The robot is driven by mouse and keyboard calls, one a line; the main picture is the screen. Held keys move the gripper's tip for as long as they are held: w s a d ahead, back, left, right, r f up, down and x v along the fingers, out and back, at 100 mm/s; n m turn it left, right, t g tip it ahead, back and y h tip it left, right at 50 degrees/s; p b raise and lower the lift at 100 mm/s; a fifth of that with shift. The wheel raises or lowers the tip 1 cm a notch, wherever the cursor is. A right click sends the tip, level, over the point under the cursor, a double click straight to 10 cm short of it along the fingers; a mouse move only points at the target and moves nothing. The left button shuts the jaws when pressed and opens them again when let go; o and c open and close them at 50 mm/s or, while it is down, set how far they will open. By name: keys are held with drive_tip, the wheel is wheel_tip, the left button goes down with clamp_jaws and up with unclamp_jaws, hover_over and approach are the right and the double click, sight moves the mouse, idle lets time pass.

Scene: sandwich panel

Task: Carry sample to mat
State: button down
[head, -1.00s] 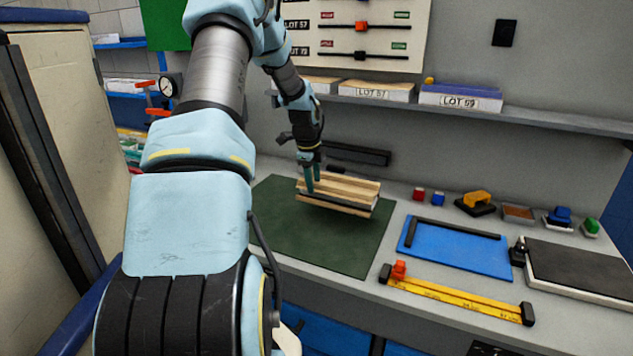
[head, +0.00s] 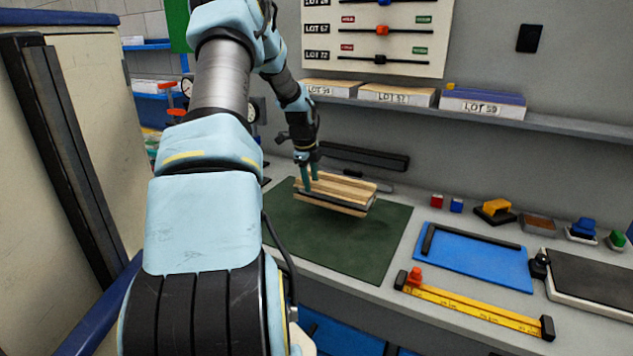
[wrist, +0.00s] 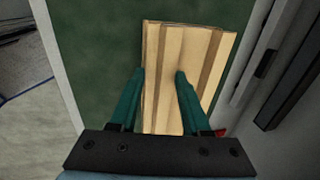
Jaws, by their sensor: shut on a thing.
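The sample (head: 345,190) is a layered block with pale wood strips and a dark layer between. It is over the dark green mat (head: 325,238) on the counter, slightly tilted in the head view; a gap seems to show under it, but I cannot be sure that it is clear of the mat. My gripper (head: 309,178) is shut on the sample near its left end. In the wrist view the green fingers (wrist: 160,75) reach onto the ribbed wood face of the sample (wrist: 187,60), with the mat (wrist: 90,50) beyond it.
Right of the mat lie a blue board (head: 475,262), a yellow ruler bar (head: 480,308) and a dark-topped plate (head: 595,285). Small red and blue cubes (head: 446,203) and stamps (head: 497,208) stand behind them. A shelf (head: 430,112) with lot boxes runs above.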

sight(298, 185)
drive_tip(key=shift+w+a, duration=0.3)
drive_tip(key=shift+a, duration=0.4)
drive_tip(key=shift+w+a, duration=0.25)
drive_tip(key=shift+a, duration=0.4)
drive_tip(key=shift+w+a, duration=0.3)
drive_tip(key=shift+a, duration=0.4)
drive_tip(key=shift+f+b, duration=0.8)
drive_tip(key=shift+f, duration=0.7)
drive_tip(key=shift+f, duration=0.15)
drive_tip(key=shift+f+b, duration=1)
drive_tip(key=shift+f, duration=0.7)
drive_tip(key=shift+f, duration=0.5)
drive_tip(key=shift+c, duration=1.4)
unclamp_jaws()
